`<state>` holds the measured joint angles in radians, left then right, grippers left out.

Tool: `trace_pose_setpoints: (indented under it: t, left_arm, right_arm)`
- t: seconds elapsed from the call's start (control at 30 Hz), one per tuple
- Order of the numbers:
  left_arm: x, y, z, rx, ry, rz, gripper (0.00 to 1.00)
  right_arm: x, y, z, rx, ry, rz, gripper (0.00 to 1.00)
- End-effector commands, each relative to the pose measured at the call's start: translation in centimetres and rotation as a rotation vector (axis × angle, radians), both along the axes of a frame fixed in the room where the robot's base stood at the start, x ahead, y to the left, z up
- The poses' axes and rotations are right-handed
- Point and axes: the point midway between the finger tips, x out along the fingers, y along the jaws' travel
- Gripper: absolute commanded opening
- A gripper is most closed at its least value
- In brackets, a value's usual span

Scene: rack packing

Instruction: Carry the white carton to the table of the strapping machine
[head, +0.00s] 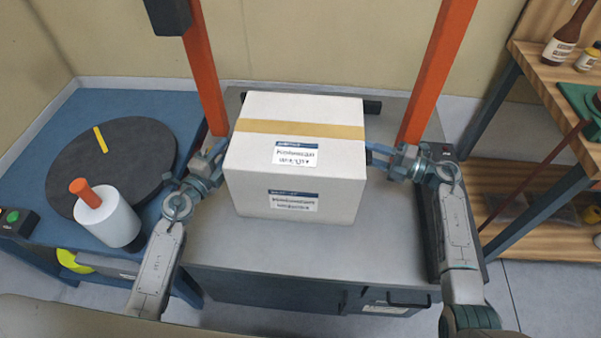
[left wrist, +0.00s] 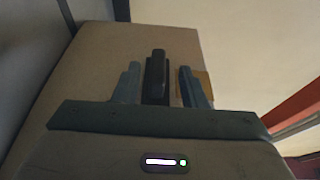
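The white carton (head: 295,190), with a tan tape band and two labels, is upright over the grey table (head: 270,258) of the strapping machine, in front of its orange posts (head: 438,70). Whether its bottom touches the table is unclear. My left gripper (head: 220,158) is at the carton's left side, fingers apart. In the left wrist view the fingers (left wrist: 158,85) point at the carton's side (left wrist: 90,75), which looks shaded brown. My right gripper (head: 378,154) is at the right side, its fingers seemingly apart and partly hidden by the carton. Neither gripper is closed around the carton.
At left, a blue bench (head: 60,125) bears a dark turntable (head: 115,165) and a white roll (head: 105,217) with an orange handle. At right, a wooden shelf (head: 545,75) holds bottles. The grey table is bare in front of the carton.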

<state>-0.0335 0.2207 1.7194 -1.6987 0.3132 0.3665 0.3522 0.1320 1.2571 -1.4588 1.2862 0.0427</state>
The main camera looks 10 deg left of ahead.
Motion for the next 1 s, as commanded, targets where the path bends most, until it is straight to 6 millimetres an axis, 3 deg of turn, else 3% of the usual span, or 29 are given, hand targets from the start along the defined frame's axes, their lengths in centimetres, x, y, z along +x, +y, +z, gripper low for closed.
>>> trace_pose_setpoints:
  t: [0.1, 0.3, 0.57, 0.77, 1.0]
  left_arm:
    - [-2.7, 0.9, -0.1, 0.003, 0.004, -0.002, 0.38]
    - [-6.0, 2.1, -0.1, 0.001, 0.004, -0.002, 0.38]
    - [-7.9, 2.7, 0.0, 0.000, 0.001, -0.001, 0.38]
    - [-8.0, 2.7, 0.0, 0.000, 0.001, -0.001, 0.38]
    - [-8.0, 2.7, -0.1, 0.000, 0.001, -0.001, 0.38]
  right_arm:
    - [0.0, 0.0, 0.0, 0.000, 0.000, 0.000, 0.38]
    - [0.0, 0.0, 0.0, 0.000, 0.000, 0.000, 0.38]
    - [-0.1, -0.2, 0.0, -0.001, 0.000, 0.000, 0.38]
    - [-1.0, -2.9, -0.1, -0.005, 0.002, -0.001, 0.38]
    - [-2.6, -7.8, -0.1, -0.005, 0.002, -0.001, 0.38]
